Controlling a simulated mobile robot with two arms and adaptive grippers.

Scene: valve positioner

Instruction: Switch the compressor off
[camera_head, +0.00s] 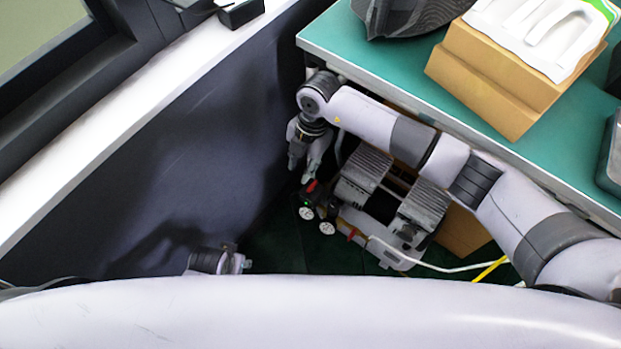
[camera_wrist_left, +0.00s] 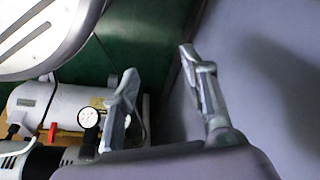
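The compressor (camera_head: 412,215) sits on the dark green floor, partly under the table, with ribbed grey motor heads, two round gauges (camera_head: 327,228) and a red-topped part (camera_head: 311,186) at its left end. My right gripper (camera_head: 301,173) points down just above that red-topped part, with its fingers apart and nothing visible between them. I cannot tell whether it touches. My left gripper (camera_head: 243,264) is low beside the dark wall panel, partly hidden by my body. In the left wrist view its fingers (camera_wrist_left: 160,72) are apart and empty, with the compressor's white tank (camera_wrist_left: 62,104) and a gauge (camera_wrist_left: 88,117) to their left.
The green-topped table (camera_head: 335,38) overhangs the compressor and carries a cardboard box (camera_head: 490,80). The dark wall panel (camera_head: 190,150) with a white sill bounds the left side. A white hose (camera_head: 450,268) and a yellow cable (camera_head: 490,269) run right from the compressor.

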